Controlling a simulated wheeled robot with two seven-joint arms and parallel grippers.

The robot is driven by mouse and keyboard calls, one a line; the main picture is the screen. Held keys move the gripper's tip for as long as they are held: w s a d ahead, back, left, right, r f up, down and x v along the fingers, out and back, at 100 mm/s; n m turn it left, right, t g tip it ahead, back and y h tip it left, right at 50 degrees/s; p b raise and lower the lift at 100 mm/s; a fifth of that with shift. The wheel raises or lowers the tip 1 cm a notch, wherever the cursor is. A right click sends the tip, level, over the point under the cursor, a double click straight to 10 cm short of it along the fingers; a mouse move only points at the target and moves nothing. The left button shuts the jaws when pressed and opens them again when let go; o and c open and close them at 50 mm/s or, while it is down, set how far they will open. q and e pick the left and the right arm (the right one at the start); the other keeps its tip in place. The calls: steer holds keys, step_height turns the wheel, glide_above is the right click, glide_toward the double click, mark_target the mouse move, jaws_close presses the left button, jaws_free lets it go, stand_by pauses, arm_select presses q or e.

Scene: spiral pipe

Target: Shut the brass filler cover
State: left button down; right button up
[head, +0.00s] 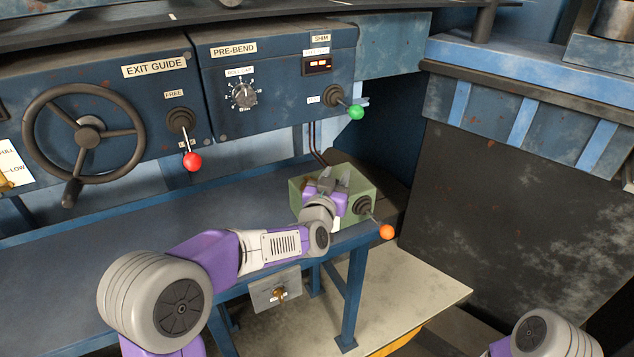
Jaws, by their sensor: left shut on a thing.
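My left gripper (335,181) is over the top of a small green box (363,181) at the right end of the blue bench. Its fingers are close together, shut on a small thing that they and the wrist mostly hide. Whether any cover there is open or shut I cannot tell. My right gripper is out of view; only part of my right arm shows at the bottom right.
An orange-knobbed lever (386,232) sticks out of the green box's front, close to my left wrist. A green-knobbed lever (356,112) and a red-knobbed lever (192,161) hang from the panels above. A handwheel (86,133) is at left. The blue bench top (150,215) is mostly clear.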

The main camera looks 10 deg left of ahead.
arm_select(q)
steer(key=shift+h, duration=0.3)
steer(key=c, duration=0.8)
jaws_free()
steer(key=shift+s, duration=0.1)
steer(key=s, duration=0.7)
steer(key=shift+s+a, duration=0.25)
steer(key=shift+a, duration=0.1)
